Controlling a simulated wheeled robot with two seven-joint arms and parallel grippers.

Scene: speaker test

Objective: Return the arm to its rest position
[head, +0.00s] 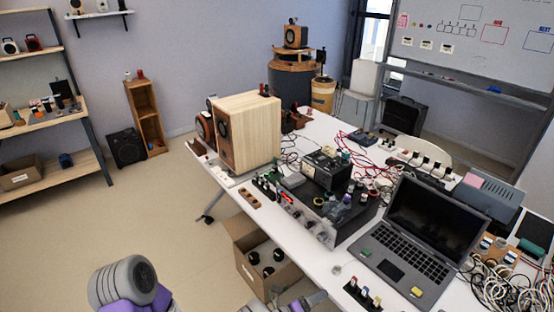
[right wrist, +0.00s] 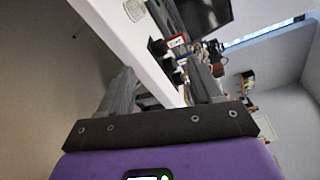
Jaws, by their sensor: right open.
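My right gripper (head: 292,296) shows small at the bottom edge of the head view, beside the open cardboard box and below the front edge of the white table. In the right wrist view my right gripper (right wrist: 162,72) has its two grey fingers spread apart with nothing held between them. The table edge and dark items lie beyond the fingertips. A grey and purple link of my own arm fills the lower left of the head view. My left gripper is not in view.
The white table (head: 318,235) holds a wooden speaker (head: 247,130), an open laptop (head: 425,240), electronics and cables. The open cardboard box (head: 243,232) stands under its front edge with dark round items inside. Shelves (head: 50,125) stand far left. The floor at left is clear.

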